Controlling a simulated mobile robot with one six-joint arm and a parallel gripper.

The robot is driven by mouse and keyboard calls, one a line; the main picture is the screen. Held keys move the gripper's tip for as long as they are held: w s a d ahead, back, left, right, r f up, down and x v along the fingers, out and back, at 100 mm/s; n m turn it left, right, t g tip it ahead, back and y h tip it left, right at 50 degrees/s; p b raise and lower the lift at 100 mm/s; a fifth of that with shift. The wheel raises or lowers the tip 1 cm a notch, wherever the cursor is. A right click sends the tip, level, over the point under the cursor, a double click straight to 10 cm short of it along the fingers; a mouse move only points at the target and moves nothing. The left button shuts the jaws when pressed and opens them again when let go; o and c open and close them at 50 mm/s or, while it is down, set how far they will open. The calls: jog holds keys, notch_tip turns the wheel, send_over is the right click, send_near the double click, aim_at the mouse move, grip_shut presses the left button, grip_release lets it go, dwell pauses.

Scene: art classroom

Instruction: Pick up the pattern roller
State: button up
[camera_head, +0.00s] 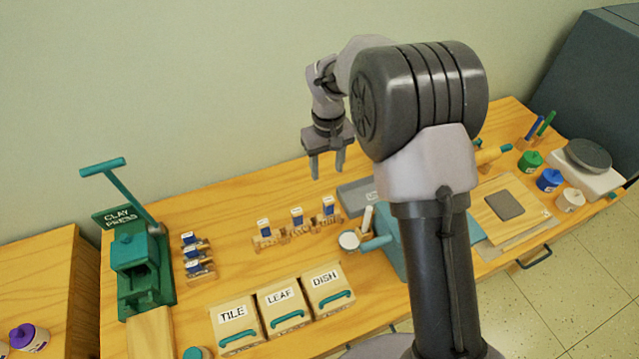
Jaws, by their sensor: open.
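My gripper (327,172) is open and empty, its two fingers pointing down above the back of the wooden table (225,215). A yellow roller (489,156) with a teal handle end lies at the right, partly hidden behind my arm. Below my gripper, apart from it, several small pieces with blue and white tops (297,216) stand in a row on wooden holders. More such pieces (193,252) stand beside the press at the left. I cannot tell for sure which of these is the pattern roller.
A green clay press (135,257) stands at the left. Boxes marked TILE (235,323), LEAF (284,305) and DISH (327,288) line the front. A teal container (393,257) is partly behind my arm. Paint jars (549,180) and a scale (587,160) stand right. The table's back left is clear.

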aim_at(328, 206)
jog(key=f+b, duration=0.1)
jog(key=f, duration=0.5)
jog(key=f+b, duration=0.2)
jog(key=f, duration=0.3)
jog(key=shift+s+f, duration=0.2)
jog(key=shift+f, duration=0.2)
jog(key=f+b, duration=0.1)
jog(key=f, duration=0.2)
jog(key=f+b, duration=0.1)
jog(key=f, duration=0.1)
jog(key=shift+d+b, duration=0.3)
jog(key=shift+d, duration=0.1)
jog(key=shift+r, duration=0.1)
grip_shut()
